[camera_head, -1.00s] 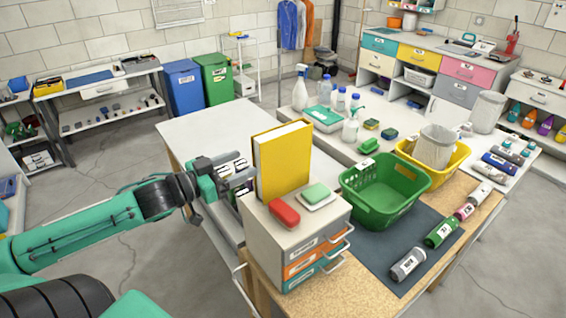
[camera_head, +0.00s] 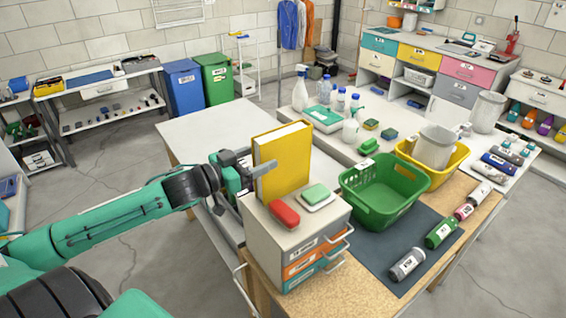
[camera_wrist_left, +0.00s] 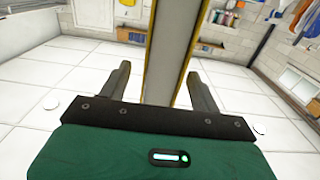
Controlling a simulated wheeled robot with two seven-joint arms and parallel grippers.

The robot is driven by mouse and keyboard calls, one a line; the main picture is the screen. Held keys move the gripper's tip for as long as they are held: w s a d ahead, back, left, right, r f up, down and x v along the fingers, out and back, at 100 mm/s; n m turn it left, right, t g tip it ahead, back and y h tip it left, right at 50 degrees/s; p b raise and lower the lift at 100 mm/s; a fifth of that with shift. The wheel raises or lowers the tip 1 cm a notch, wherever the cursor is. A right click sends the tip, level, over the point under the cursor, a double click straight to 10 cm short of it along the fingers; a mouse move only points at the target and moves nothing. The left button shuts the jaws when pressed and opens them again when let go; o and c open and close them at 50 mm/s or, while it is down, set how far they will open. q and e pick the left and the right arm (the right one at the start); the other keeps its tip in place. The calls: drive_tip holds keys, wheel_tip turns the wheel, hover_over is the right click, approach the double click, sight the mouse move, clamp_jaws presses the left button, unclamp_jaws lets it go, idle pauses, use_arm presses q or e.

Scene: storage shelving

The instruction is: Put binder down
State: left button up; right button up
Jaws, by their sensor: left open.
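The yellow binder (camera_head: 280,165) stands upright at the back of a small grey drawer unit (camera_head: 262,228). Its foot is partly hidden, so I cannot tell whether it rests on the unit or just behind it. In the left wrist view, the open fingers of the gripper (camera_wrist_left: 158,72) stand on either side of the binder (camera_wrist_left: 165,50), with a clear gap on the left and a smaller one on the right. My right gripper is not in view.
A red block (camera_head: 284,212) and a green soap on a white dish (camera_head: 318,197) lie on the drawer unit. A green basket (camera_head: 385,205) stands to its right. Bottles crowd the table beyond. The white tabletop (camera_head: 205,130) behind the binder is clear.

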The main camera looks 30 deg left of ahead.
sight(275, 152)
use_arm(q)
drive_tip(key=shift+p+x, duration=0.7)
drive_tip(key=shift+x, duration=0.45)
drive_tip(key=shift+p+x, duration=0.45)
drive_tip(key=shift+x, duration=0.6)
drive_tip(key=shift+w+d+f, duration=0.1)
drive_tip(key=shift+w, duration=0.25)
drive_tip(key=shift+c, duration=1.3)
drive_tip(key=c, duration=1.1)
clamp_jaws()
drive_tip(key=shift+r, duration=0.2)
